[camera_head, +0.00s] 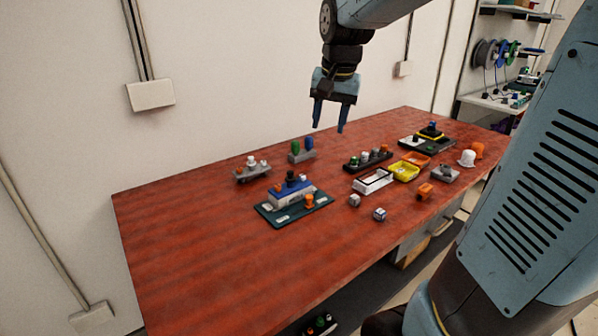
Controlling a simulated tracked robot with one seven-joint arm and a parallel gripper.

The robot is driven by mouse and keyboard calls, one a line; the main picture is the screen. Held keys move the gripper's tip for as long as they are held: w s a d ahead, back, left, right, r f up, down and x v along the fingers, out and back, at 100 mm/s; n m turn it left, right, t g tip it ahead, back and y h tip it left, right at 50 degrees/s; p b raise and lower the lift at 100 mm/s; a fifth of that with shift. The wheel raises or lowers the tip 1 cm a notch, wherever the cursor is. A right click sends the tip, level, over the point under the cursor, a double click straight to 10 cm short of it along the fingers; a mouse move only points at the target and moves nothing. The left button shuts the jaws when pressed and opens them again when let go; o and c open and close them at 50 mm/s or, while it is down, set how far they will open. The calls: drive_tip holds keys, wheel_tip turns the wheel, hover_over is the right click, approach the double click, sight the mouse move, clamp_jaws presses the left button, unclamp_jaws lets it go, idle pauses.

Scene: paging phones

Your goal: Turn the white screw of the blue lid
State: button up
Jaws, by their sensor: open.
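My gripper (329,128) hangs open and empty, fingers down, well above the back of the red table. Below it and to the left, a grey box with a blue lid (290,190) sits on a dark green board (268,213). Small knobs stand on the lid: a black one (290,175) and a small whitish piece (303,178) at its right, which may be the white screw. It is too small to be sure. An orange knob (310,200) stands on the board in front of the box. My gripper touches none of these.
Behind the board are a grey block with green and blue pegs (302,150) and a grey holder with whitish pieces (252,170). White (373,181) and yellow (404,171) trays stand right, near two small grey cubes (354,200). The red table's (190,260) left front is clear.

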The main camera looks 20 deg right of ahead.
drive_tip(key=w+f+m+g, duration=0.25)
drive_tip(key=w+f, duration=0.25)
drive_tip(key=w, duration=0.7)
drive_tip(key=m, duration=0.3)
hover_over(302, 175)
wheel_tip(302, 175, down, 6)
drive_tip(key=shift+g, duration=0.25)
wheel_tip(302, 175, down, 14)
drive_tip(key=shift+r, duration=0.1)
clamp_jaws()
